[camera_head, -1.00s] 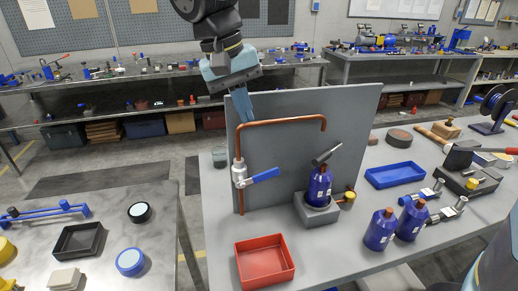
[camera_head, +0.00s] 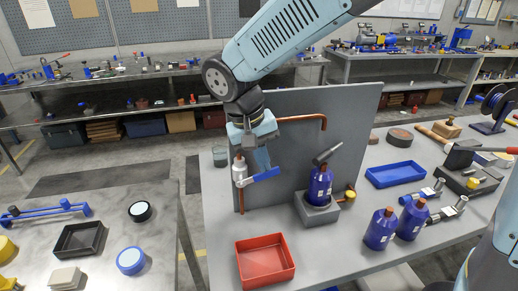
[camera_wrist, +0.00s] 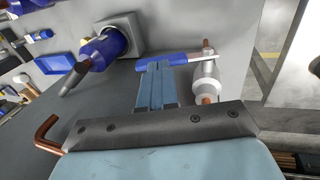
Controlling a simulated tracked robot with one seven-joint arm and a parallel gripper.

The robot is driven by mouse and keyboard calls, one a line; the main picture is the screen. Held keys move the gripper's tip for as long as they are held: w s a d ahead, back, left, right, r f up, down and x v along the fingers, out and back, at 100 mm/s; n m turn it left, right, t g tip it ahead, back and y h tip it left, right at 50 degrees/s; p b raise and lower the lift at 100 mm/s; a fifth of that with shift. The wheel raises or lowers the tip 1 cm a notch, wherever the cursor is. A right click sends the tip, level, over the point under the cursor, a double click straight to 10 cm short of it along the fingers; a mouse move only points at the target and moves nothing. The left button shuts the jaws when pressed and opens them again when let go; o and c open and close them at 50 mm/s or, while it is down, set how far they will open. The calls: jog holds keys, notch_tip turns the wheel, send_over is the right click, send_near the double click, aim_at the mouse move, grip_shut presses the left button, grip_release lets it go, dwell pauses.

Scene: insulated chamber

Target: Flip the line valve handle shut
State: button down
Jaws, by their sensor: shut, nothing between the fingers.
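The line valve (camera_head: 239,175) has a silvery-white body on a vertical copper pipe (camera_head: 241,203) in front of an upright grey panel (camera_head: 345,125). Its blue handle (camera_head: 264,175) points right and slightly up, across the pipe. My gripper (camera_head: 263,168) points down just above the handle, its fingers closed together and empty. In the wrist view my fingers (camera_wrist: 155,66) reach the blue handle (camera_wrist: 185,57), left of the valve body (camera_wrist: 207,80). The tips look at or very near the handle; contact is unclear. My wrist hides part of the upper pipe.
A red tray (camera_head: 265,262) lies in front. Two more blue bottles (camera_head: 380,230) and a blue tray (camera_head: 394,175) are further right.

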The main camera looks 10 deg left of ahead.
jog(key=shift+w+d+f, duration=0.1)
jog(key=shift+f, duration=0.05)
dwell(0.3)
jog(key=shift+w+d+f+y, duration=0.15)
jog(key=shift+d+f+y, duration=0.2)
jog(key=shift+y, duration=0.25)
jog(key=shift+d+f, duration=0.25)
jog(key=shift+f, duration=0.2)
jog(key=shift+r, duration=0.15)
notch_tip(320, 180, up, 15)
jog(key=d+m+t+y, duration=0.1)
jog(key=d+m, duration=0.1)
jog(key=d, duration=1.4)
jog(key=s+d+f+m+t, duration=0.1)
jog(key=s+d+f, duration=0.1)
jog(key=d, duration=0.5)
jog(key=s+d+f+m+t, duration=0.1)
jog(key=s+d+m+t, duration=0.1)
jog(key=s+d, duration=0.2)
jog(key=d, duration=0.3)
jog(key=shift+d+f+y, duration=0.25)
jog(key=shift+f+y, duration=0.05)
jog(key=shift+f, duration=0.05)
